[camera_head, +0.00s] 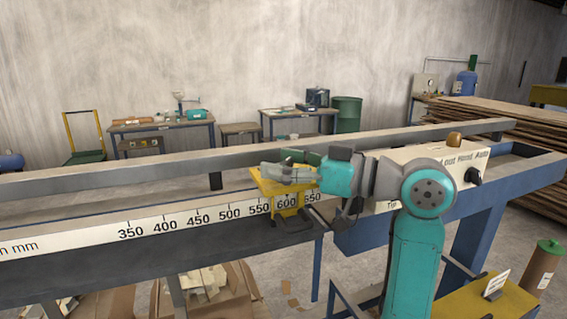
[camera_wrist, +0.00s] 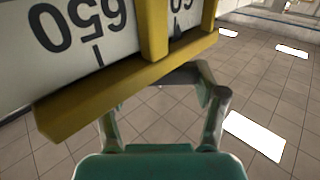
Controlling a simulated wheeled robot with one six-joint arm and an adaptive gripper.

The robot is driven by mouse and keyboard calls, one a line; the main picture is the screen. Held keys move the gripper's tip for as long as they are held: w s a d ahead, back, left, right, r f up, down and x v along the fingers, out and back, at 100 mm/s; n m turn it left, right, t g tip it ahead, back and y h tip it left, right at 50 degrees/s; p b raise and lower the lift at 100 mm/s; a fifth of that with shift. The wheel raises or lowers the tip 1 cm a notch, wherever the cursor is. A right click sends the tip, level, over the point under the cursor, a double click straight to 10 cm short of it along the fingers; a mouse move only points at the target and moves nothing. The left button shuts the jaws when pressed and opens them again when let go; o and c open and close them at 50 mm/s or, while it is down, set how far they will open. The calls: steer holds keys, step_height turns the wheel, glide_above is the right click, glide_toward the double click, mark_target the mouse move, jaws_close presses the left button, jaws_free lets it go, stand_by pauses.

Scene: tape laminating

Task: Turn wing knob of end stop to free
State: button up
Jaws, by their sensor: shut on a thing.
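The yellow end stop (camera_head: 287,207) sits on the white millimetre scale (camera_head: 200,220) near the 600 mark. My gripper (camera_head: 268,173) is at the top of the end stop, with its grey fingers pointing left. In the wrist view the yellow frame of the end stop (camera_wrist: 120,88) crosses the upper left, beside the printed 650. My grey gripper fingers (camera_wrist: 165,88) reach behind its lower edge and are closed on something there. I take this to be the wing knob, but it is hidden by the end stop and fingers, so its angle cannot be told.
A grey rail (camera_head: 120,180) runs behind the scale. A control panel (camera_head: 430,165) with a black selector knob (camera_head: 473,175) stands right of the end stop, close to my arm. Cardboard boxes (camera_head: 205,285) lie below the table. Tiled floor (camera_wrist: 270,100) is clear in the wrist view.

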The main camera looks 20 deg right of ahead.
stand_by(0.4)
steer(key=o, duration=1.2)
steer(key=shift+c, duration=0.2)
steer(key=v, duration=1.2)
steer(key=shift+w, duration=0.1)
